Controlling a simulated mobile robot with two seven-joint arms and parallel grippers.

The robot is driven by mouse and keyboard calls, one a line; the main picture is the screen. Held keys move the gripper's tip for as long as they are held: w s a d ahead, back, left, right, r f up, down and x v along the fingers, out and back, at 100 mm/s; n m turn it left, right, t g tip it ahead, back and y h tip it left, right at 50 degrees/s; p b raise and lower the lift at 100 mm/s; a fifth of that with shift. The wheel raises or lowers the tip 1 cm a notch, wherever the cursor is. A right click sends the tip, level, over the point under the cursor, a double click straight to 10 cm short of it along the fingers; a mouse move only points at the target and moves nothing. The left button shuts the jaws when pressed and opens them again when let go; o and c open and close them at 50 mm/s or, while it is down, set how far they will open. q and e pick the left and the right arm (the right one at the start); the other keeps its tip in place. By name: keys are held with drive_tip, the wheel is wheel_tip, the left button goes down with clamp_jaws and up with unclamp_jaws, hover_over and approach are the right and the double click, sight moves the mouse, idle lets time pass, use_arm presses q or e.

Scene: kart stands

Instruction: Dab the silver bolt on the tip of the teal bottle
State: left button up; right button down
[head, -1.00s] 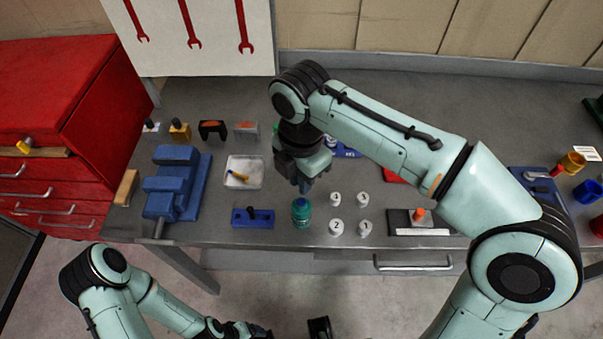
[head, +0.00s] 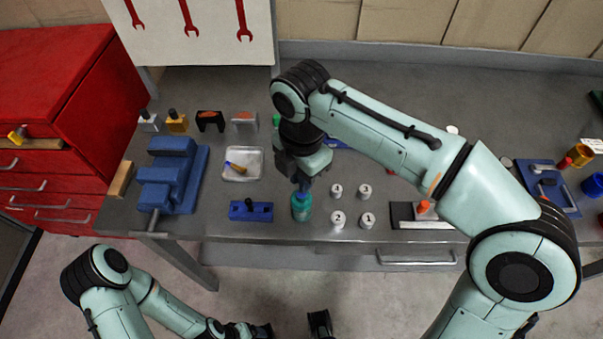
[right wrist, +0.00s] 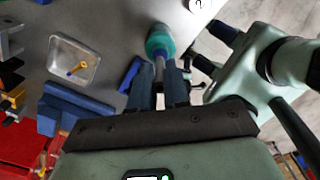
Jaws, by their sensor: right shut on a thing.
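The teal bottle (head: 302,211) stands near the front edge of the bench. It also shows in the right wrist view (right wrist: 158,43), just beyond my fingertips. My right gripper (head: 303,184) is directly above the bottle, pointing down. In the right wrist view it is shut on the silver bolt (right wrist: 160,70), a thin grey piece between its fingers. The bolt's end is at the bottle's tip; I cannot tell whether they touch. My left gripper (head: 291,328) is low at the bottom edge, away from the bench, its fingers apart and empty.
White numbered pots (head: 338,219) stand just right of the bottle. A blue block with a black knob (head: 250,211) lies to its left. A metal tray (head: 256,152) with a yellow-handled tool and a blue vise (head: 172,180) are further left. A red cabinet (head: 60,90) borders the bench.

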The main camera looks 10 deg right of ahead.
use_arm(q)
drive_tip(key=shift+s+f+b, duration=0.1)
drive_tip(key=shift+f+b, duration=0.2)
use_arm(e)
drive_tip(key=shift+f, duration=0.55)
use_arm(q)
drive_tip(key=shift+r, duration=0.2)
use_arm(e)
drive_tip(key=shift+f, duration=0.1)
idle(1.2)
wheel_tip(320, 180, up, 4)
drive_tip(key=p, duration=0.4)
drive_tip(key=shift+r+p, duration=1.35)
drive_tip(key=shift+r, duration=0.3)
use_arm(q)
drive_tip(key=w+r, duration=0.3)
drive_tip(key=r, duration=0.4)
use_arm(e)
drive_tip(key=shift+s+f, duration=0.1)
